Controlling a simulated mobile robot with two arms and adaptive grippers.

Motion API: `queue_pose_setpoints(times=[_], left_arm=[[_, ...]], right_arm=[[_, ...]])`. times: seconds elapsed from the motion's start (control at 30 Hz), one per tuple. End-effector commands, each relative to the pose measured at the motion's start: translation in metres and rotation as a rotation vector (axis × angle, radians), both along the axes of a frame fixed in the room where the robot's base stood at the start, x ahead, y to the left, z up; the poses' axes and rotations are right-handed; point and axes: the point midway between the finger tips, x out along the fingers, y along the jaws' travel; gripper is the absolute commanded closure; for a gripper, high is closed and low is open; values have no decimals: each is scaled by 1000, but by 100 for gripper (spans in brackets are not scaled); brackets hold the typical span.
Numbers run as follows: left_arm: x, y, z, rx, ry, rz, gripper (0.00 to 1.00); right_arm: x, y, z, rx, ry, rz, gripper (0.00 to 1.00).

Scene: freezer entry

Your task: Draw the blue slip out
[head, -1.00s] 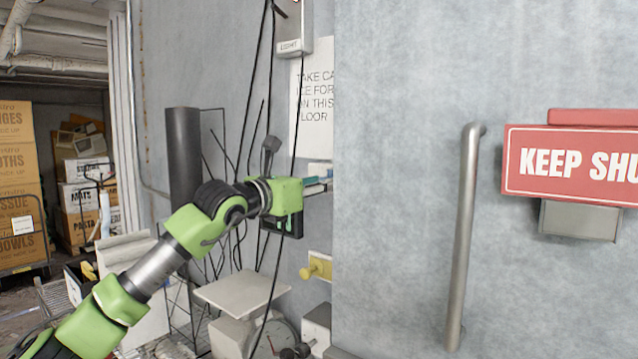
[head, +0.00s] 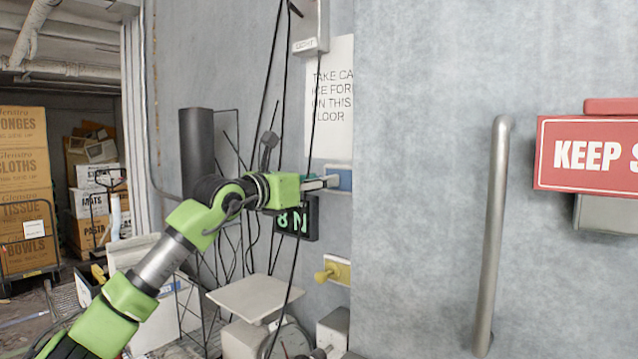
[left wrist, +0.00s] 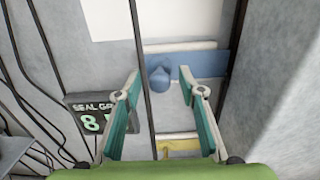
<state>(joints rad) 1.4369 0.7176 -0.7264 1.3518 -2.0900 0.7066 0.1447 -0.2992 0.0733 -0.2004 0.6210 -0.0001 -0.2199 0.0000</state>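The blue slip (left wrist: 215,63) is a flat blue bar on the wall with a rounded blue knob (left wrist: 160,76) standing out near its left end. In the head view the blue slip (head: 341,178) shows beside the grey door edge, partly covered by my fingers. My left gripper (left wrist: 160,72) is open, its two teal-lined fingers apart on either side of the knob in the left wrist view. Whether they touch it I cannot tell. In the head view my left gripper (head: 328,183) points right at the slip. My right gripper is not in view.
A yellow plate with a knob (head: 335,271) sits below. A dark display with green digits (head: 296,219) hangs beside the gripper. Black cables (head: 283,100) run down close by. The grey door with its long handle (head: 492,230) stands to the right.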

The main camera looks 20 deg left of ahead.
Motion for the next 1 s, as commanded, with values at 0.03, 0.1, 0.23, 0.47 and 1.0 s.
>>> queue_pose_setpoints(times=[0.03,0.1,0.23,0.47,1.0], left_arm=[[0,0,-1,-1,1,0,64],[0,-1,-1,-1,1,-1,64],[0,-1,-1,0,2,-2,64],[-11,4,-1,-1,1,-2,64],[-102,40,-2,0,2,1,64]], right_arm=[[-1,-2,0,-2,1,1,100],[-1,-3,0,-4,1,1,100],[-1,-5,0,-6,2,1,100],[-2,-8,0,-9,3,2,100],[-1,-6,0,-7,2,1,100]])
